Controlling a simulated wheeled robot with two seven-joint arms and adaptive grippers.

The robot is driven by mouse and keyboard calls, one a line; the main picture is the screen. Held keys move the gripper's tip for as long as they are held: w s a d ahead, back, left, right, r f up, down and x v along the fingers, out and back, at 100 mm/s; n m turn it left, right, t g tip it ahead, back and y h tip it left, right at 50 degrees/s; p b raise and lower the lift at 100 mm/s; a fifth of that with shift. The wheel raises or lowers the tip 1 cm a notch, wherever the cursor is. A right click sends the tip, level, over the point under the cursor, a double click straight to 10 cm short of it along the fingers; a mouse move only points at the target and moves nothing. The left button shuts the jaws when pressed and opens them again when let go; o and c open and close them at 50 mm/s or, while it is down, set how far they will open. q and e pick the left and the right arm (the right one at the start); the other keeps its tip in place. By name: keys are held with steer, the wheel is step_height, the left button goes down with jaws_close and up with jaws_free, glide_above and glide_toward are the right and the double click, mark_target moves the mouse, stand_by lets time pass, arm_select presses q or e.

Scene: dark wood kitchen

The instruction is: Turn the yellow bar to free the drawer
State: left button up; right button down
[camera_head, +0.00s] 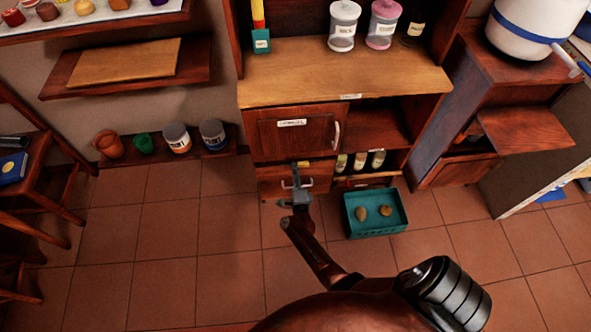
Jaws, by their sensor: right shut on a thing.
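The yellow bar (303,163) is a small piece at the top edge of the low drawer (322,184), under the cabinet door; it looks roughly level. My right gripper (295,171) reaches up from below in front of the drawer. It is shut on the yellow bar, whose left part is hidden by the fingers. The drawer front looks flush with the cabinet, partly covered by my gripper and arm. My left gripper is not in view.
A teal crate (375,229) with two round items stands on the floor right of my right arm. Small jars (360,161) stand in the open shelf right of the drawer. The cabinet door (290,135) above is shut. The tiled floor at left is clear.

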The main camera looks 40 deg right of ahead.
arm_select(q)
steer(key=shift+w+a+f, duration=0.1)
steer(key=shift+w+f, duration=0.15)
arm_select(e)
steer(key=shift+a+f+n, duration=0.1)
steer(key=shift+n, duration=0.4)
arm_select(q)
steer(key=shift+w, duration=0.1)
